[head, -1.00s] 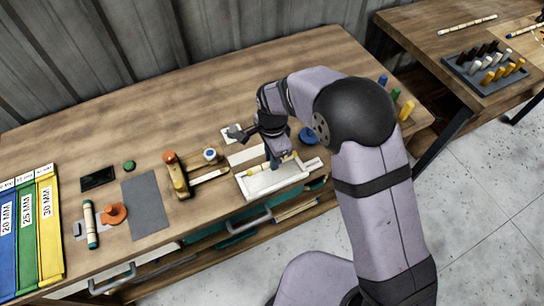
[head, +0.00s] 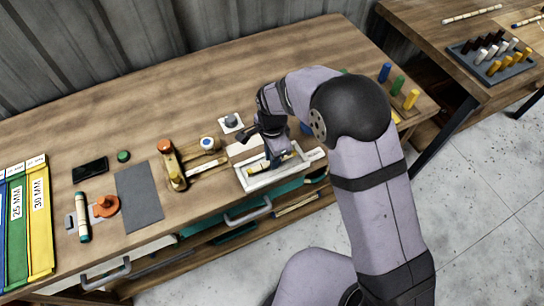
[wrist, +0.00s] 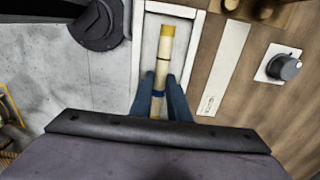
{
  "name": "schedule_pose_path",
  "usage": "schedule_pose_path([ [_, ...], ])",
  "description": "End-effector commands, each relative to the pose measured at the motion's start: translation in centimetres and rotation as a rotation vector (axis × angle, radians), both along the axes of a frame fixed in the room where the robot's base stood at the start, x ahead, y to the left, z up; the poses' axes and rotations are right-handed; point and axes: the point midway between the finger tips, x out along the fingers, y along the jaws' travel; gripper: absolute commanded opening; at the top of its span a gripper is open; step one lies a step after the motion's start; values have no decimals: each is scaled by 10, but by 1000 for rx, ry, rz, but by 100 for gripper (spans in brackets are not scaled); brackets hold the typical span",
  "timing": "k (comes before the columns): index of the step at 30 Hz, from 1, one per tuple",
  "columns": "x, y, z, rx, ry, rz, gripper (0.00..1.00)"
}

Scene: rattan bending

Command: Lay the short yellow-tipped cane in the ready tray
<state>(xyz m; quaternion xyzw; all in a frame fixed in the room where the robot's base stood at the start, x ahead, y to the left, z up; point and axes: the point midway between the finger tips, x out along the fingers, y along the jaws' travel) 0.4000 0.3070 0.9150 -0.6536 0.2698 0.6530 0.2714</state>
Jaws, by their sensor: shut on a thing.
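The short cane (wrist: 163,62) is pale with a yellow tip and a blue band; it also shows in the head view (head: 257,166). My gripper (wrist: 164,98) is shut on it around the blue band, and its yellow end points away from the fingers. My gripper in the head view (head: 278,160) is over the white ready tray (head: 263,185). The cane lies within the outline of the tray, whose rim also shows in the wrist view (wrist: 136,50). I cannot tell if the cane touches the tray floor. Its far end is partly hidden by the fingers.
A pale labelled strip (wrist: 222,65) and a small knob device (wrist: 284,66) lie beside the tray. Coloured pegs (head: 397,86) stand at the right. The tray is near the table's front edge.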

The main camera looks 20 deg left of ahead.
Motion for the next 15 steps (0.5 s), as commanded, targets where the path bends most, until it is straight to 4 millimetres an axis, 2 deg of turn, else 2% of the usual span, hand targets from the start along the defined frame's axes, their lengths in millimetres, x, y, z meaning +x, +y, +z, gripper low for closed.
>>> schedule_pose_path([
  [7,0,0,0,0,0,0,0],
  [8,0,0,0,0,0,0,23],
  [9,0,0,0,0,0,0,32],
  [10,0,0,0,0,0,0,37],
  [15,0,0,0,0,0,0,37],
])
